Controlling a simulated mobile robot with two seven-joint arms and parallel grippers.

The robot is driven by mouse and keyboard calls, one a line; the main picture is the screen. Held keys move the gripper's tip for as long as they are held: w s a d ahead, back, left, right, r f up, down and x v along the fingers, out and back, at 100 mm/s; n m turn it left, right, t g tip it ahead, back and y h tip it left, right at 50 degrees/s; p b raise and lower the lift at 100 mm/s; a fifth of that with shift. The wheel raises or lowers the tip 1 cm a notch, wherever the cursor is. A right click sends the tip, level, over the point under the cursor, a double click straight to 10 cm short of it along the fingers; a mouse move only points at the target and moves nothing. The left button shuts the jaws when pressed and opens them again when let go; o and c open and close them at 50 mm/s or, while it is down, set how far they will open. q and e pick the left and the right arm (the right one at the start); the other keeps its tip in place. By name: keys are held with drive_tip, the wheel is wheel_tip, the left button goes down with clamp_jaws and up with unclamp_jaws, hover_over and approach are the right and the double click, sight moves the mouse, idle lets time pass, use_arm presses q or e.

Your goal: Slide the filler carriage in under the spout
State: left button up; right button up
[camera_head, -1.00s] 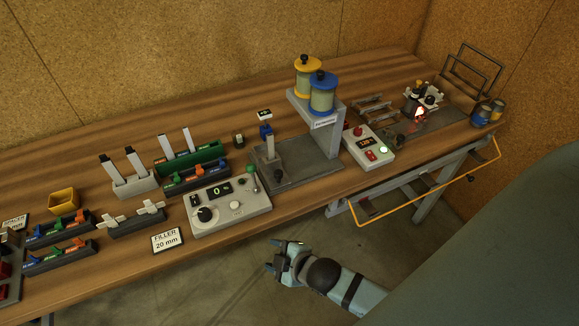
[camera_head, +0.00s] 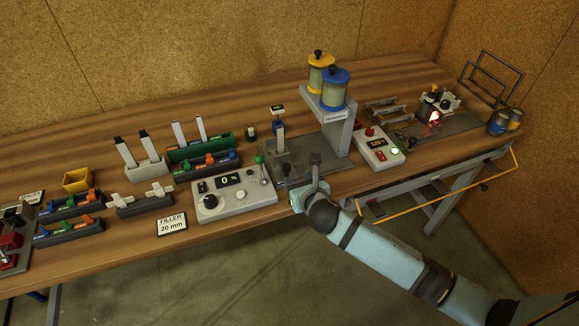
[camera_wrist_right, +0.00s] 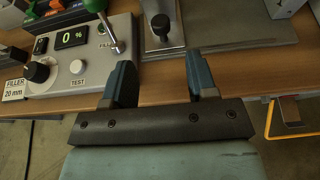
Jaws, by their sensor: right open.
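The filler carriage (camera_head: 283,152) is a pale grey upright block on the filler's dark base plate, left of the filler stand (camera_head: 338,130), which bears a yellow and a blue canister. The carriage also shows in the right wrist view (camera_wrist_right: 148,12), with a black knob (camera_wrist_right: 165,32) at its front. The spout cannot be made out. My right gripper (camera_head: 306,182) is at the table's front edge, in front of the base plate. In the wrist view its fingers (camera_wrist_right: 160,80) are apart and empty, with the knob ahead, roughly between them and untouched. My left gripper is not in view.
A control box (camera_head: 234,197) with a display, dial and green-topped lever stands close left of my right gripper. An orange rail (camera_head: 450,198) runs below the table's right front.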

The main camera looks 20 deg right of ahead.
sight(287, 167)
drive_tip(key=x, duration=1.1)
